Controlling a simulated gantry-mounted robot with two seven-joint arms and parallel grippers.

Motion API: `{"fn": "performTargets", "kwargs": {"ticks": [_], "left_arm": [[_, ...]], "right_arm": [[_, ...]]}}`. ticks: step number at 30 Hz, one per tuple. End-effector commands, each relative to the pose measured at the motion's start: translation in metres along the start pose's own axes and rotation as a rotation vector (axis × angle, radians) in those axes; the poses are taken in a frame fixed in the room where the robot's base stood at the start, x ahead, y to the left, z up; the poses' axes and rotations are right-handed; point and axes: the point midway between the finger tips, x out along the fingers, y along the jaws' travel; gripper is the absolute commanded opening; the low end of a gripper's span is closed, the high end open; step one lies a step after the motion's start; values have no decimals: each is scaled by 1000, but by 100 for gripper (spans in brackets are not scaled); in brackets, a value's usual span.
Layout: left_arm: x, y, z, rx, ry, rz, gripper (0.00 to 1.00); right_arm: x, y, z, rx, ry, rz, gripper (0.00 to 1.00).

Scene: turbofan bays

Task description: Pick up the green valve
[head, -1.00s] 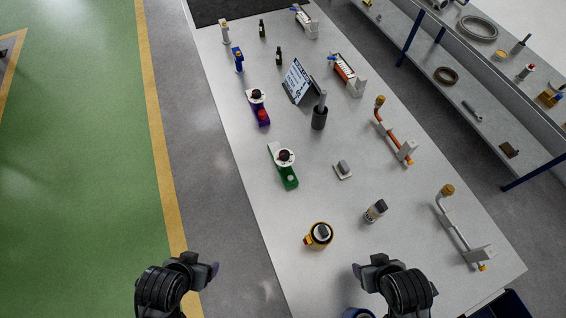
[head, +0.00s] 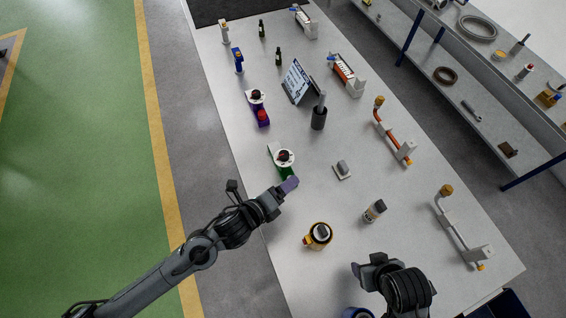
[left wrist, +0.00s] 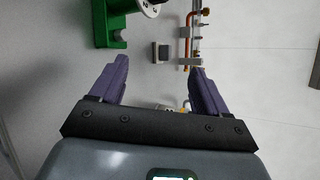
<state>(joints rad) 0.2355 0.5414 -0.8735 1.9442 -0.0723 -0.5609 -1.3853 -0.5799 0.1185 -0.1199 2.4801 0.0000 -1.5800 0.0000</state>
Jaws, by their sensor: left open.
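The green valve (head: 273,151) stands on the white table, with a white round flange and a dark red-brown top piece. My left gripper (head: 289,186) is just in front of its near end and hides part of its green base. In the left wrist view the green valve (left wrist: 109,28) is at the top left, beyond the left finger and outside the jaws. My left gripper (left wrist: 158,75) is open, with nothing between its purple fingers. My right gripper (head: 366,270) is over the near part of the table; its jaw opening is not clear.
A purple valve (head: 260,112) stands behind the green one. A small grey block on a plate (head: 342,169) lies to the right. Orange pipework (head: 390,133) is farther right.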

Motion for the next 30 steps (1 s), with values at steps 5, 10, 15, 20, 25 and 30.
{"fn": "performTargets", "kwargs": {"ticks": [5,10,15,20,25,30], "left_arm": [[19,22,26,653,75,-128,76],[18,48,54,1047,109,-210,76],[15,63,72,1235,123,-249,76],[30,64,71,1280,126,-262,76],[53,60,66,1278,125,-262,76],[64,59,64,1277,125,-260,76]], "right_arm": [[-2,2,0,-6,-1,5,61],[-2,2,0,-7,-1,5,61],[-3,1,-1,-6,-1,4,61],[-3,0,-1,-2,-1,1,61],[-3,-1,-1,2,0,-2,61],[-3,-1,-1,3,0,-3,61]]}}
